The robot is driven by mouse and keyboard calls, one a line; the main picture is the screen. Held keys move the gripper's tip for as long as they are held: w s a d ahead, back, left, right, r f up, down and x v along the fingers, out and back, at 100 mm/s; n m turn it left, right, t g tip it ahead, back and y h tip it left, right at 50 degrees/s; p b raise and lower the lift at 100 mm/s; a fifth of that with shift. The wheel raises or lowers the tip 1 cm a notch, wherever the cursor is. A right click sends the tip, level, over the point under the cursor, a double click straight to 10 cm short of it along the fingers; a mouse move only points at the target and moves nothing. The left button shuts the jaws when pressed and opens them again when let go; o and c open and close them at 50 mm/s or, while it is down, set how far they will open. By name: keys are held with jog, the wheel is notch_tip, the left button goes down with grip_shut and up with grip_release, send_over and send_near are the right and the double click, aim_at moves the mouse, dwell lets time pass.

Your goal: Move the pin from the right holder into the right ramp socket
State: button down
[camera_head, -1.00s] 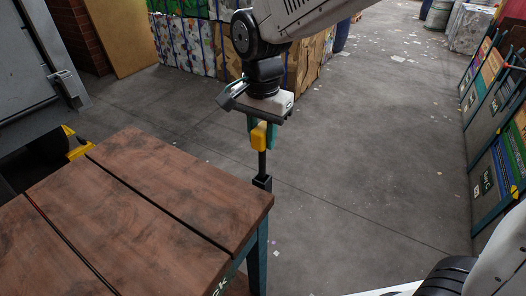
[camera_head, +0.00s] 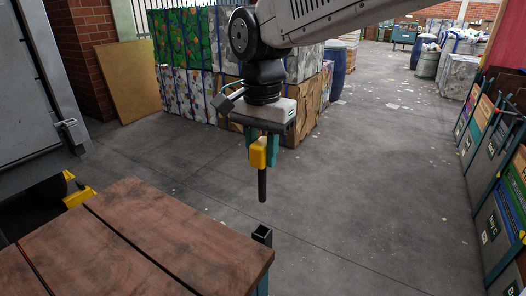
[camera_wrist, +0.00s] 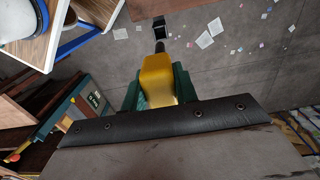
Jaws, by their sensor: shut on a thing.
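The pin has a yellow head (camera_head: 258,154) and a black shaft (camera_head: 262,185). My gripper (camera_head: 263,146) is shut on the yellow head, and the pin hangs upright with its lower end free in the air. The right holder (camera_head: 262,236) is a small black square socket at the right corner of the wooden table, just below the pin tip and apart from it. In the wrist view the yellow head (camera_wrist: 158,78) sits between the green fingers, and the dark open holder (camera_wrist: 158,22) shows beyond it. I cannot make out the ramp socket.
The wooden table (camera_head: 130,240) fills the lower left. A grey metal machine (camera_head: 35,90) stands at the left. Stacked bales (camera_head: 190,95) are behind, and sign boards (camera_head: 495,220) line the right. The floor between is open, with scattered paper.

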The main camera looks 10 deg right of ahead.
notch_tip(320, 180, up, 12)
dwell(0.9)
jog(key=shift+f, duration=0.1)
dwell(0.8)
